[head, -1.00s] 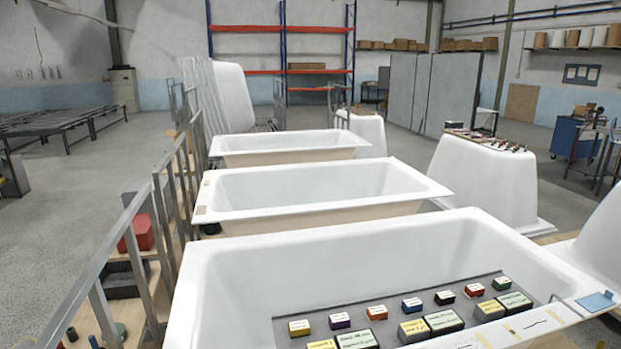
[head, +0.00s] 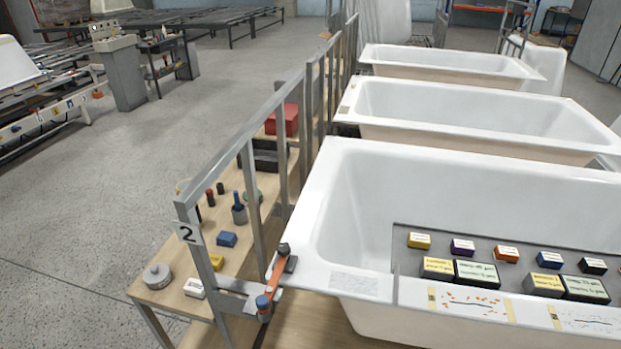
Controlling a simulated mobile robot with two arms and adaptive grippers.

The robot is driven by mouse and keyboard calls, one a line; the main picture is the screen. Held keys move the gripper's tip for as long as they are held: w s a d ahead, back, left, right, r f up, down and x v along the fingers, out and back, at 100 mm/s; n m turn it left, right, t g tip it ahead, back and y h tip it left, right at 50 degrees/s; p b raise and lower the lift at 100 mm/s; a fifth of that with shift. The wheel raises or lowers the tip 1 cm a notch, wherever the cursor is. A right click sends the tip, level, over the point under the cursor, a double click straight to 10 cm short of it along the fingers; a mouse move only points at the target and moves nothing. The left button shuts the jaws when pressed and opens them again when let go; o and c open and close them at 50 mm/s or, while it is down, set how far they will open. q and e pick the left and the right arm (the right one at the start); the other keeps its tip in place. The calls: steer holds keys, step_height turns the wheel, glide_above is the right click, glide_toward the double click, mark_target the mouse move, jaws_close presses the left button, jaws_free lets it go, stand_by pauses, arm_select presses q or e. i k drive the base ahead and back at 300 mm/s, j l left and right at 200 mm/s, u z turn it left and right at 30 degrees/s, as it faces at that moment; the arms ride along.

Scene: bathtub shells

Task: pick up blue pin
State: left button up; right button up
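A slim blue pin (head: 237,199) stands upright in a small grey cylindrical holder (head: 239,214). The holder is on the wooden bench (head: 178,257) behind the grey metal railing, left of the nearest bathtub. Neither of my grippers shows in the head view.
Around it on the bench are a blue block (head: 226,240), a yellow block (head: 216,262), a grey round part (head: 157,276) and a red box (head: 282,120). The railing (head: 250,112) stands between bench and tub (head: 330,222). An orange clamp (head: 275,283) sits at the tub corner. Floor to the left is open.

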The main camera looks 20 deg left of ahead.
mark_target(262, 303)
steer(key=u, duration=1.15)
